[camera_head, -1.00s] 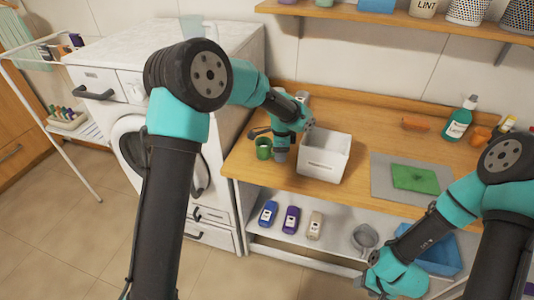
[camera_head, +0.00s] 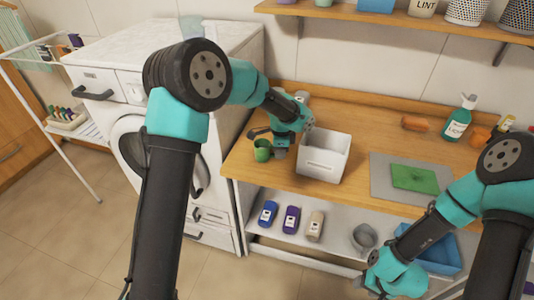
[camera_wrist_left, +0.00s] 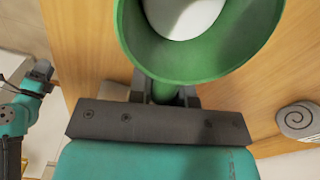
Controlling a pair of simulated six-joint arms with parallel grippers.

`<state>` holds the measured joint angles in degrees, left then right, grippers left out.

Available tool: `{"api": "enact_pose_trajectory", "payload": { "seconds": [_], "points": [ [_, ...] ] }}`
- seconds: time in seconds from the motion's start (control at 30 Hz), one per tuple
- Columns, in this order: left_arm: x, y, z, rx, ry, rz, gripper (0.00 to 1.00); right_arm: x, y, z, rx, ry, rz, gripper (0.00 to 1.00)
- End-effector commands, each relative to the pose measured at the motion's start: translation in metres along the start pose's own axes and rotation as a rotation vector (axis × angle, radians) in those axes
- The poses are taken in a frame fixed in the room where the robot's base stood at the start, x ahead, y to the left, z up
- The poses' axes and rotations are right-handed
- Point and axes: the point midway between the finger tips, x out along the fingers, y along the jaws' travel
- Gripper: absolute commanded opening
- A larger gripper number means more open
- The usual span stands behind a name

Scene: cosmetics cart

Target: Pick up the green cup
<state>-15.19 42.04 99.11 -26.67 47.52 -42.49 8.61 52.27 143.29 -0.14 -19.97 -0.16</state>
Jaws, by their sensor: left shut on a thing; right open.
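The green cup (camera_head: 262,151) is at the left end of the wooden counter, beside the white box. In the left wrist view its green wall and round opening (camera_wrist_left: 200,62) fill the top, with a pale oval inside. My left gripper (camera_head: 274,149) is shut on the cup. In the left wrist view the jaws (camera_wrist_left: 165,97) close around a narrow green part below the rim, likely the handle. The cup's underside is hidden, so I cannot tell whether it touches the counter. My right gripper (camera_head: 372,284) is open, low in front of the shelf, far from the cup.
The white box (camera_head: 324,158) stands just right of my left gripper. A grey mat with a green cloth (camera_head: 414,178) lies further right. A washing machine (camera_head: 150,130) borders the counter's left end.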

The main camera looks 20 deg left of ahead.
Motion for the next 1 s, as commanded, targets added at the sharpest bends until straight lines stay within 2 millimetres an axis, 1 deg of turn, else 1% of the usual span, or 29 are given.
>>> {"api": "enact_pose_trajectory", "payload": {
  "seconds": [0.33,0.57,0.77,0.97,1.0],
  "points": [
    [-0.001,0.0,0.0,0.0,0.0,0.0,0.0,0.0,0.0,0.0,0.0,0.0,0.0,0.51],
    [-0.007,0.0,0.0,0.0,0.001,-0.001,0.0,0.0,0.0,0.0,0.0,0.0,0.0,0.51],
    [-0.019,0.0,0.0,0.0,0.001,-0.001,0.0,0.0,0.0,0.0,0.0,0.0,0.0,0.51],
    [-0.036,0.0,0.0,0.001,0.001,-0.002,0.0,0.0,0.0,0.0,0.0,0.0,0.0,0.51],
    [-0.037,0.003,0.0,0.002,0.0,0.0,0.0,0.0,0.0,0.0,0.0,0.0,0.0,0.51]
  ]
}}
